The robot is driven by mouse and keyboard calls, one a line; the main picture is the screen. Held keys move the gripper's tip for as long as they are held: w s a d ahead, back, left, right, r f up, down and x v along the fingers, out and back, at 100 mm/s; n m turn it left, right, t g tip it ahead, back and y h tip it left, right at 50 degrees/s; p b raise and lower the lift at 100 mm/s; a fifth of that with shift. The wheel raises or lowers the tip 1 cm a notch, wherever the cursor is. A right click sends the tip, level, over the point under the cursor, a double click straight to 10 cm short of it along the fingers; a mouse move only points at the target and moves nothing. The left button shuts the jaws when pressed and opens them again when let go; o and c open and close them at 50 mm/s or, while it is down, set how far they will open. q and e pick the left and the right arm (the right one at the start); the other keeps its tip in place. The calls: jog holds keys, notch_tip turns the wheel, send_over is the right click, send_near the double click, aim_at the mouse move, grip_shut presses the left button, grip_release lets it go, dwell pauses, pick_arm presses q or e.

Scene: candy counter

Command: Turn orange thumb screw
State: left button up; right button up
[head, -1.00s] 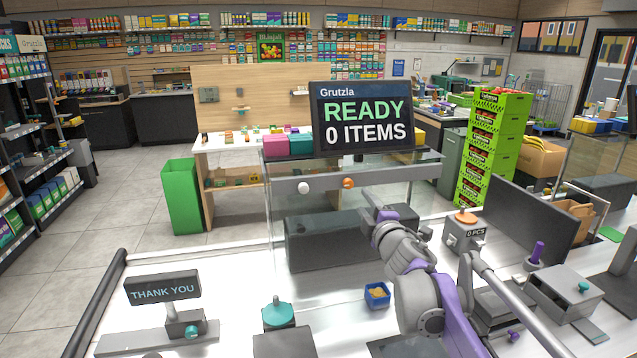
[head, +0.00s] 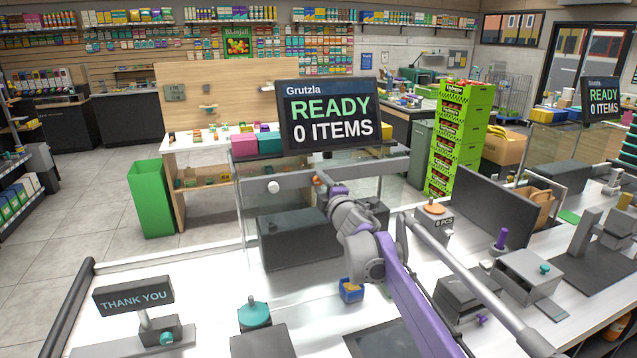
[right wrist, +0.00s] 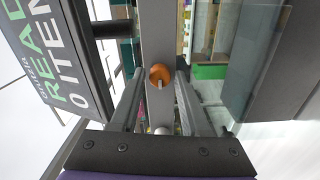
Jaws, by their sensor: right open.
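The orange thumb screw (right wrist: 160,75) shows in the right wrist view as a round orange knob on a grey bar (right wrist: 159,42). My right gripper (right wrist: 158,84) is open, with one finger on each side of the screw in that view. I cannot tell whether the fingers touch it. My left gripper is in neither view.
A white knob (head: 273,187) sits on the same bar, left of my gripper. A display screen (head: 332,113) reading READY stands just above. A small blue bin (head: 351,290) and a teal-topped device (head: 254,313) stand on the white counter below.

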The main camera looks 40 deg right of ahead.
jog(key=c, duration=0.7)
jog(key=shift+f+m+b, duration=0.15)
jog(key=shift+m+b, duration=0.4)
jog(key=shift+m, duration=1.15)
jog(key=m+b, duration=0.1)
jog(key=m, duration=0.1)
jog(key=shift+m, duration=0.6)
